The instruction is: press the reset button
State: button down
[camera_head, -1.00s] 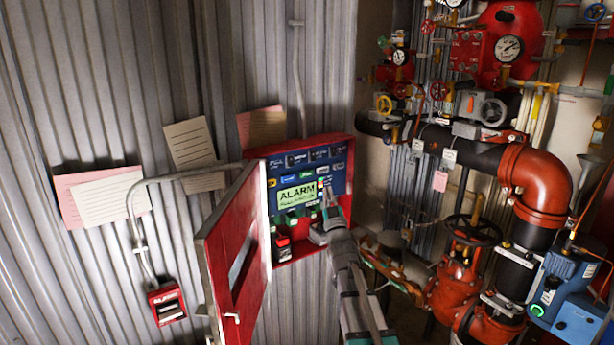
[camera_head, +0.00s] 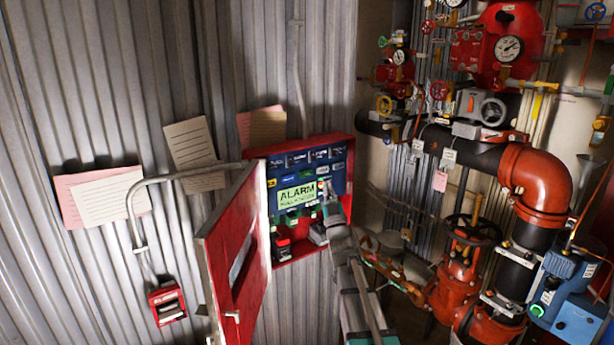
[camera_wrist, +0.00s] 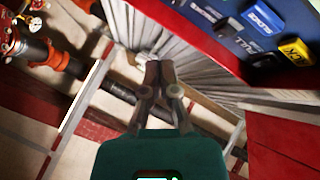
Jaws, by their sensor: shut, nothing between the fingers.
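The red alarm cabinet (camera_head: 352,145) stands open on the corrugated wall, with a blue panel (camera_head: 340,186) inside. The panel carries rows of small blue, green, yellow and white labelled controls around a pale green ALARM display (camera_head: 297,195). I cannot tell which control is the reset button; the labels are too small. My gripper (camera_head: 326,186) is shut and empty in front of the panel's right side, partly covering it. In the wrist view my gripper (camera_wrist: 158,68) has its fingertips together. There the panel (camera_wrist: 235,22) shows at upper right, with blue and yellow labels, apart from the fingers.
The red cabinet door (camera_head: 235,250) hangs open at the left. A small red call point (camera_head: 167,304) and paper sheets (camera_head: 108,197) are on the wall further left. Red pipes (camera_head: 537,183), valves and gauges crowd the right side.

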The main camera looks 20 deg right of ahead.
aim_at(308, 171)
jog(key=shift+w+a, duration=0.4)
jog(key=shift+w, duration=0.85)
jog(key=shift+w+a, duration=0.4)
jog(key=shift+w, duration=0.85)
jog(key=shift+w+a, duration=0.4)
jog(key=shift+w, duration=0.85)
jog(key=shift+w+a, duration=0.3)
jog(key=shift+w, duration=0.6)
jog(key=shift+s+d, duration=0.3)
jog(key=shift+s, duration=0.6)
jog(key=shift+s+d, duration=0.25)
jog(key=shift+s, duration=0.55)
jog(key=shift+s+d, duration=0.25)
jog(key=shift+s, duration=0.55)
jog(key=shift+s+d, duration=0.25)
jog(key=shift+s, duration=0.55)
